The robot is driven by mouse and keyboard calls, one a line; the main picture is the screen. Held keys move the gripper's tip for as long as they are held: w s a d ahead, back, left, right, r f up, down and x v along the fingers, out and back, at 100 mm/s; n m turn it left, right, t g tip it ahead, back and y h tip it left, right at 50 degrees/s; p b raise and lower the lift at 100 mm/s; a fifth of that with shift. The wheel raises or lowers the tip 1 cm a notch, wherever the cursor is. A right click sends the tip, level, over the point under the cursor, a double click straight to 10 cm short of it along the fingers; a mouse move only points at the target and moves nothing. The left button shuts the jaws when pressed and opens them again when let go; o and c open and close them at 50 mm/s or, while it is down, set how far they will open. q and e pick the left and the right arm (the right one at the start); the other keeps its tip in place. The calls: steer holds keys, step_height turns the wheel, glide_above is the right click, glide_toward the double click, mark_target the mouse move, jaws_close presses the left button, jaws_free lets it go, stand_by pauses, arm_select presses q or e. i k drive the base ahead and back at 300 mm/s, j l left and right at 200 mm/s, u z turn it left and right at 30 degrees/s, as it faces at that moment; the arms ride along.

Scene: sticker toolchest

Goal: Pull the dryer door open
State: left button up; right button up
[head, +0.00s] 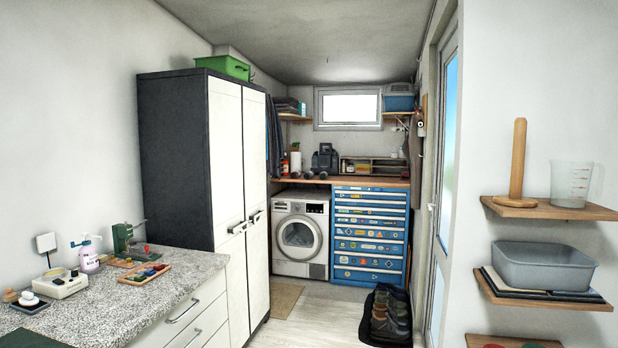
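The dryer (300,234) is a white front-loading machine at the far end of the room, under a wooden counter. Its round door (299,237) has a dark glass centre and a pale ring, and it looks closed. The left edge of the dryer is close to the tall cabinet's front. Neither of my grippers shows in the head view, so their state is hidden.
A tall cabinet (228,170) and a speckled counter (130,290) line the left. A blue sticker-covered toolchest (370,235) stands right of the dryer. A black tray with boots (388,315) lies on the floor at right. Shelves (545,209) jut from the right wall. The middle floor (318,312) is clear.

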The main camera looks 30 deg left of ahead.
mark_target(296, 252)
steer(key=i+j+u, duration=0.25)
steer(key=i, duration=0.35)
steer(key=i+j+u, duration=0.3)
steer(key=i, duration=0.35)
steer(key=i+u, duration=0.25)
steer(key=i, duration=1.15)
steer(key=i+j+z, duration=0.1)
steer(key=i, duration=0.65)
steer(key=i+j, duration=0.1)
steer(key=i, duration=0.7)
steer(key=i+u, duration=0.15)
steer(key=i, duration=0.45)
steer(key=i+u, duration=0.1)
steer(key=i, duration=0.45)
steer(key=i+l+u, duration=0.15)
steer(key=i, duration=0.45)
steer(key=i+l+u, duration=0.1)
steer(key=i, duration=0.45)
